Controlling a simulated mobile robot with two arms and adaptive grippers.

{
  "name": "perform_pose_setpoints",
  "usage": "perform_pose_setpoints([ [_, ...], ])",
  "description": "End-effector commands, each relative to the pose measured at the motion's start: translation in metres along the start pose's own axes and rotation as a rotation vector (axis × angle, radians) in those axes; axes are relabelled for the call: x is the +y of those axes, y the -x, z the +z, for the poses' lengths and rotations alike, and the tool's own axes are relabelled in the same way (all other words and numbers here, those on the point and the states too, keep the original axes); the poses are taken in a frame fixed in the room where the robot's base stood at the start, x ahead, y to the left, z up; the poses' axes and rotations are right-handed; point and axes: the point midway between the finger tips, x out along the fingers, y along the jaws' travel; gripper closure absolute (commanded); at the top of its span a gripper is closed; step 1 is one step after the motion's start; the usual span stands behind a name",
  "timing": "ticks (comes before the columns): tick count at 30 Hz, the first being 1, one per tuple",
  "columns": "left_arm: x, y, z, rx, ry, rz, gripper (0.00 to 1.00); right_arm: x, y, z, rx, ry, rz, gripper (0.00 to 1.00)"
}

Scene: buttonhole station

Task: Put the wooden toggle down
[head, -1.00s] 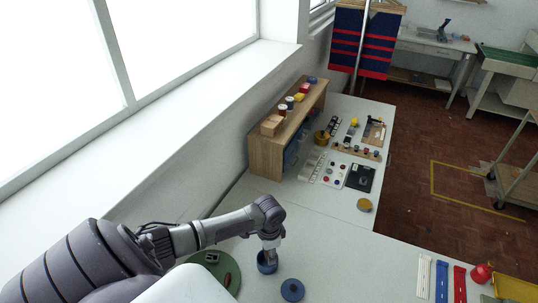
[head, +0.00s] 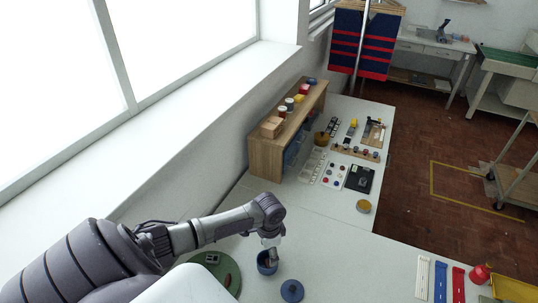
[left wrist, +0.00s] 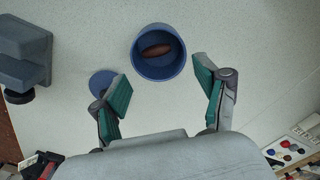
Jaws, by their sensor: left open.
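The wooden toggle (left wrist: 156,50), brown and oval, lies inside a round blue pot (left wrist: 158,68) in the left wrist view. The blue pot (head: 266,264) also stands on the near table in the head view, just right of a green round mat (head: 233,268). My left gripper (head: 271,246) is just above the pot there, its fingers small and partly unclear. In the left wrist view my left gripper (left wrist: 161,74) has its green-padded fingers spread wide, with nothing between them holding the toggle. My right gripper is not in view.
A blue round lid (head: 291,290) lies right of the pot. A brown piece (head: 227,280) rests on the green mat. A wooden shelf (head: 266,155) stands further back. White, blue and red strips (head: 441,281) lie at right. The table between is clear.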

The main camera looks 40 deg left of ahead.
Motion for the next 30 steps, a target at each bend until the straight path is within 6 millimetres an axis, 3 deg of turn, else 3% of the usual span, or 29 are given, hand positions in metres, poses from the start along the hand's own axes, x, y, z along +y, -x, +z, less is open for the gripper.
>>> perform_pose_setpoints([
  [1,0.0,0.013,0.0,0.002,-0.001,-0.001,0.26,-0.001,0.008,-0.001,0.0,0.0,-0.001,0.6],
  [11,0.0,0.05,0.0,0.001,-0.002,-0.001,0.26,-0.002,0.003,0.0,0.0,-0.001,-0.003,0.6],
  [30,0.0,0.052,0.0,-0.001,0.0,0.0,0.26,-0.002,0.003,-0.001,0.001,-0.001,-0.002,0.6],
])
